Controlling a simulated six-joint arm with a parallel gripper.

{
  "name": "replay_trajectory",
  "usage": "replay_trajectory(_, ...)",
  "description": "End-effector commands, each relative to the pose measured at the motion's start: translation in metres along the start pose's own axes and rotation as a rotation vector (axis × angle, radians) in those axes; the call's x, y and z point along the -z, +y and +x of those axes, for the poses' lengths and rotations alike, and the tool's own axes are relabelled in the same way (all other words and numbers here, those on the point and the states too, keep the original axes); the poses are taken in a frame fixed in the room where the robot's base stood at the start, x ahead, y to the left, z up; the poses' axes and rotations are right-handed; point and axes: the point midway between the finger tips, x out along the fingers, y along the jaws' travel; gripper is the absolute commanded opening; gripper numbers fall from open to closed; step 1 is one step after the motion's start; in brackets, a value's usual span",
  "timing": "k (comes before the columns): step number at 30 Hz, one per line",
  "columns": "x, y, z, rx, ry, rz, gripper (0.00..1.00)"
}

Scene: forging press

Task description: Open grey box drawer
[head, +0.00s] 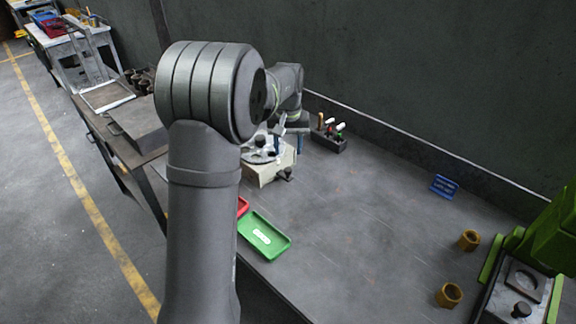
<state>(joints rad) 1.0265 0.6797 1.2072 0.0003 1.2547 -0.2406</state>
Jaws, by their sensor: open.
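A light grey-beige box (262,177) stands on the workbench just right of my arm, with a round plate-like fixture on its top. A small dark knob (287,175) shows at its right front side, which may belong to a drawer. I cannot make out a drawer gap. My gripper (282,142) is above and at the back of the box, small and partly covered by my own wrist. Its jaws are open and I see nothing between them. My upper arm hides the left part of the box.
A dark holder with coloured-handled tools (329,136) stands behind the box. A blue rack (444,186), two brass rings (469,240) and a green machine (552,235) are at right. The bench middle is clear.

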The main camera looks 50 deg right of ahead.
Motion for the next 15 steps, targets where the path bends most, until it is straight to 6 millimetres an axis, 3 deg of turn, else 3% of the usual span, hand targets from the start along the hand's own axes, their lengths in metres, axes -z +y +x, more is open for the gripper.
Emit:
replay_trajectory(6,-0.001,0.000,0.046,0.001,-0.004,-0.001,0.46)
replay_trajectory(15,0.000,0.000,0.074,0.000,-0.001,-0.001,0.46)
